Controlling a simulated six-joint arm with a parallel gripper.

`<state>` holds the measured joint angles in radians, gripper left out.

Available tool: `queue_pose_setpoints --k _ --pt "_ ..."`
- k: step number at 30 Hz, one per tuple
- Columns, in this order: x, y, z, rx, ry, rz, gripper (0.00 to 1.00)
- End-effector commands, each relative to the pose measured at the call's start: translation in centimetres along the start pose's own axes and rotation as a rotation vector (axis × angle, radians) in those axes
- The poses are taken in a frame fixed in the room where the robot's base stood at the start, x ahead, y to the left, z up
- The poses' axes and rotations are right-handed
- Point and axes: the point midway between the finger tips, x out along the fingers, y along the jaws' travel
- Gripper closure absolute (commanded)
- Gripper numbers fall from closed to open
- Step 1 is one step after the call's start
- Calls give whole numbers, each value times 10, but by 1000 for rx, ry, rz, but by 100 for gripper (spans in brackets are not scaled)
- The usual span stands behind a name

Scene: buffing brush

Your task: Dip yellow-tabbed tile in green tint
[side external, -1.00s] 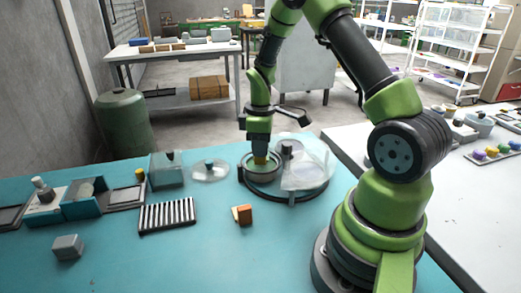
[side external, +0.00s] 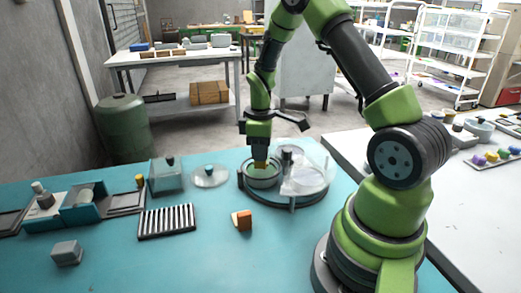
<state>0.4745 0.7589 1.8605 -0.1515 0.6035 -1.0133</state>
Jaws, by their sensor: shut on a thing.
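My gripper (side external: 259,154) points straight down over the round dish (side external: 263,181) at the left of a dark circular stand. It is shut on a small piece with a yellow part (side external: 261,165), which shows just below the fingers. The lower end of this piece is at or inside the dish opening; I cannot tell whether it touches the contents. The inside of the dish looks greenish. The rest of the tile is hidden by the fingers and the dish rim.
The round stand (side external: 293,204) also carries clear covers (side external: 305,180) close to the right of my gripper. The front of the teal table is mostly clear.

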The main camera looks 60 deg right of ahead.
Motion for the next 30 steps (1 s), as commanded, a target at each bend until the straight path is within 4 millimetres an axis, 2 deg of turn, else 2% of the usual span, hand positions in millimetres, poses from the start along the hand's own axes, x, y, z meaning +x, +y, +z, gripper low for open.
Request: queue_pose_setpoints --k 15,30 --pt "-1 0 0 0 0 1 100" --pt "-38 0 0 -1 1 2 100"
